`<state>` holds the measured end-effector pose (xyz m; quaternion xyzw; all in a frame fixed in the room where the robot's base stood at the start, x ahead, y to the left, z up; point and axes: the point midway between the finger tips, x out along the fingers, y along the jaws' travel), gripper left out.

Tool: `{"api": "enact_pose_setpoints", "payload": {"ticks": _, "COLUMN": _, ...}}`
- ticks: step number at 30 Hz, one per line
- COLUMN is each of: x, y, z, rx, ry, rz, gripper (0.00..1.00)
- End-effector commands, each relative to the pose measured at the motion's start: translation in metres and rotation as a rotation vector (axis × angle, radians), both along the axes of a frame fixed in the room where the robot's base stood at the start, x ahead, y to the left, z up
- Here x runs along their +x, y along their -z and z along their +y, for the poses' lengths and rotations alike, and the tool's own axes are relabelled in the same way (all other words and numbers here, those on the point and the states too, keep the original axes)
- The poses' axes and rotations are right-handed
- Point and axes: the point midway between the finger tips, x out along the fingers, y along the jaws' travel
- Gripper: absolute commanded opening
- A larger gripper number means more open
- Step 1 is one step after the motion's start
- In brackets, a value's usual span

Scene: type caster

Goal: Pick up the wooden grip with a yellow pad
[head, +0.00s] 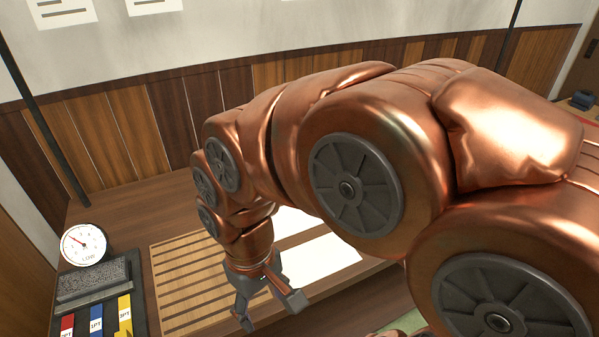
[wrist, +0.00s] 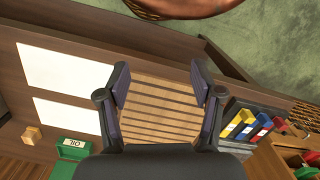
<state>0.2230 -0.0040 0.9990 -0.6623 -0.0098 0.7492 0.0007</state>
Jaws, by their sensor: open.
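My gripper (head: 270,308) is open and empty above the slatted wooden board (head: 190,290). In the wrist view my gripper (wrist: 160,80) has its two fingers wide apart, with only board slats (wrist: 160,112) between them. I cannot clearly make out a wooden grip with a yellow pad. A yellow piece (wrist: 233,122) stands in a dark rack right of the gripper in the wrist view; whether it has a wooden grip is unclear. The yellow piece (head: 125,309) also shows at the lower left of the head view, left of the gripper.
Beside the yellow piece stand a blue piece (wrist: 246,131) and a red piece (wrist: 262,127). A round dial (head: 83,245) is behind the rack. White sheets (wrist: 65,75), a small wooden block (wrist: 32,134) and a green OIL container (wrist: 72,147) lie left in the wrist view.

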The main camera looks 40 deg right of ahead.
Motion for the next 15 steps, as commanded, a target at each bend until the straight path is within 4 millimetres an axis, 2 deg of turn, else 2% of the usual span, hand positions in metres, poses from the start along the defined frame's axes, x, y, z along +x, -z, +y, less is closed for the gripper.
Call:
{"api": "enact_pose_setpoints", "payload": {"ticks": 6, "x": 0.080, "y": -0.006, "z": -0.024, "rx": 0.038, "ry": 0.000, "rz": -0.096, "gripper": 0.67}}
{"api": "enact_pose_setpoints", "payload": {"ticks": 8, "x": 0.100, "y": -0.007, "z": -0.034, "rx": 0.046, "ry": -0.001, "rz": -0.122, "gripper": 0.67}}
{"api": "enact_pose_setpoints", "payload": {"ticks": 11, "x": 0.136, "y": -0.008, "z": -0.054, "rx": 0.059, "ry": 0.008, "rz": -0.172, "gripper": 0.67}}
{"api": "enact_pose_setpoints", "payload": {"ticks": 15, "x": 0.183, "y": -0.007, "z": -0.094, "rx": 0.066, "ry": 0.034, "rz": -0.245, "gripper": 0.67}}
